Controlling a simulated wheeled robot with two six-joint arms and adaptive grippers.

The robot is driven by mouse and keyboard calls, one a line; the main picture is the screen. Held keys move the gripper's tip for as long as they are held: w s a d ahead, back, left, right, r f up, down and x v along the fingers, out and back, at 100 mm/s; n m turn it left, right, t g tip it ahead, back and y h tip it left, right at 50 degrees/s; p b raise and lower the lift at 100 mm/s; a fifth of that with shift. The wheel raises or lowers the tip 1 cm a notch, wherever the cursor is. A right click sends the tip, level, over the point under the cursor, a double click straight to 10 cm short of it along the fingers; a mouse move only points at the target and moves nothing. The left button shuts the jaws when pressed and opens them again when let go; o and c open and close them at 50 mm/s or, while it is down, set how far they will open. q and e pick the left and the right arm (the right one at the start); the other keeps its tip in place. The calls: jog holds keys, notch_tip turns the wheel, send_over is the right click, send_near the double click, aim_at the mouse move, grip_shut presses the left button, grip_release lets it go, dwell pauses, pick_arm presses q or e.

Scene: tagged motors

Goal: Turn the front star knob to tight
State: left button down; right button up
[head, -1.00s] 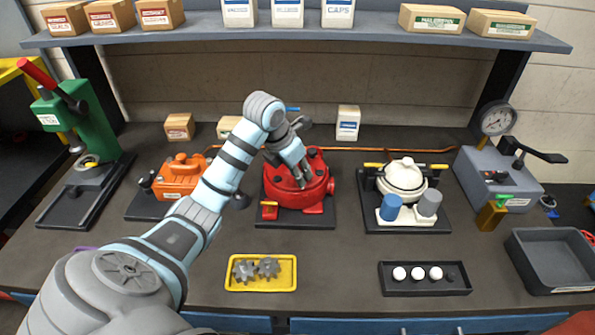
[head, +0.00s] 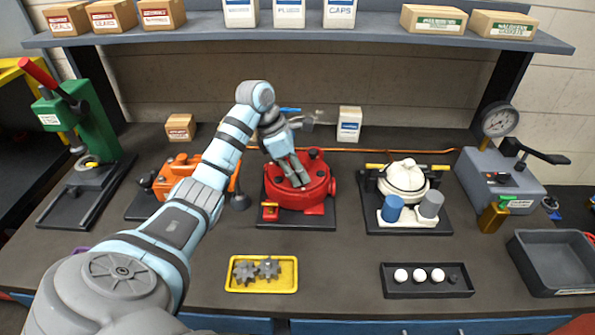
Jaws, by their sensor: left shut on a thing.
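The red round motor housing (head: 284,200) stands on a dark base plate (head: 318,222) in the middle of the bench. My left gripper (head: 297,181) points down onto the front part of the red top. Its fingers are shut on what looks like the front star knob, which they hide almost wholly. My right gripper is not in view.
An orange unit (head: 178,178) stands left, behind my arm, and a white-topped unit (head: 405,177) stands right. A yellow tray (head: 262,288) with grey gears and a black tray (head: 428,292) with white caps lie in front. The bench between these trays is clear.

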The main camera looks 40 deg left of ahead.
pick_arm(q)
jog(key=shift+w+m, duration=0.1)
jog(key=shift+m, duration=0.5)
jog(key=c, duration=1.4)
grip_release()
jog(key=shift+r, duration=0.1)
jog(key=shift+o, duration=0.2)
jog(key=shift+g, duration=0.3)
